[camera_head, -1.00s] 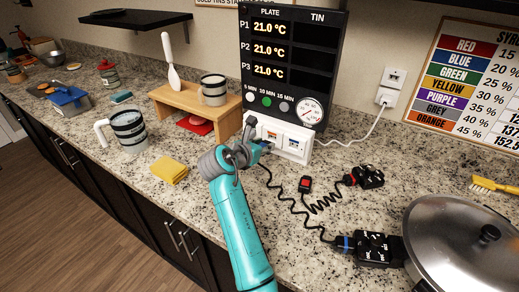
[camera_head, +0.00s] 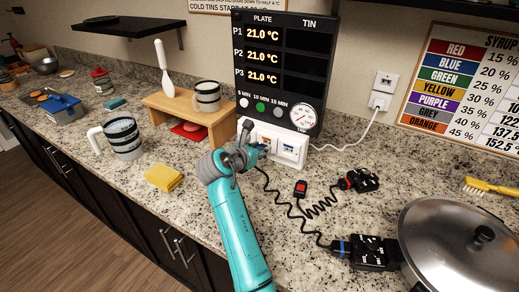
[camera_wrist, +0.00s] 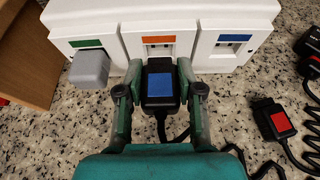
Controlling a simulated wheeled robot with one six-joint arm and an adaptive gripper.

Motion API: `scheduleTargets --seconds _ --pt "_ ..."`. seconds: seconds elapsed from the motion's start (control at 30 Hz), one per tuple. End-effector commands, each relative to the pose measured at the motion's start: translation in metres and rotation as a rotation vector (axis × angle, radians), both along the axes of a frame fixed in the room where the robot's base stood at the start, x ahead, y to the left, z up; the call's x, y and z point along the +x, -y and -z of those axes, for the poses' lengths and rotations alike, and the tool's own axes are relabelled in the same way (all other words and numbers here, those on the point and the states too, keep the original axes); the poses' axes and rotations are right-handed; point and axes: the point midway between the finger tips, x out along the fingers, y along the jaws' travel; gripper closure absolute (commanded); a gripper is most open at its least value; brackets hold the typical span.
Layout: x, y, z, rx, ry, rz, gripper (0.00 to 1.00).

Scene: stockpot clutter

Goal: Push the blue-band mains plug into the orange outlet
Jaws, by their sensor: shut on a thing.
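The blue-band mains plug is a black block with a blue patch (camera_wrist: 161,86) on top, seen in the wrist view. My gripper (camera_wrist: 160,92) is shut on it, one finger on each side. The orange outlet (camera_wrist: 158,41) is the middle socket of a white outlet box (camera_wrist: 117,16). The plug is lined up in front of it, its front end at or very near the socket face. I cannot tell if its pins are inside.
A grey plug (camera_wrist: 88,68) sits at the green-label outlet on the left; the blue-label outlet (camera_wrist: 233,46) is empty. A red-band black plug (camera_wrist: 280,122) lies on the counter at right. Black cords, a lidded steel pot (camera_head: 462,245) and a yellow sponge (camera_head: 163,178) are also around.

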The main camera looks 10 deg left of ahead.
Motion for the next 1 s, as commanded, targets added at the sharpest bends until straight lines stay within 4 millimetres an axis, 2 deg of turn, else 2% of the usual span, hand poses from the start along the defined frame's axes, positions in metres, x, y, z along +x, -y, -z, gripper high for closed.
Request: scheduleTargets --seconds 1.0 --pt "0.0068 0.0023 -0.0003 0.0 0.0 0.0 0.98"
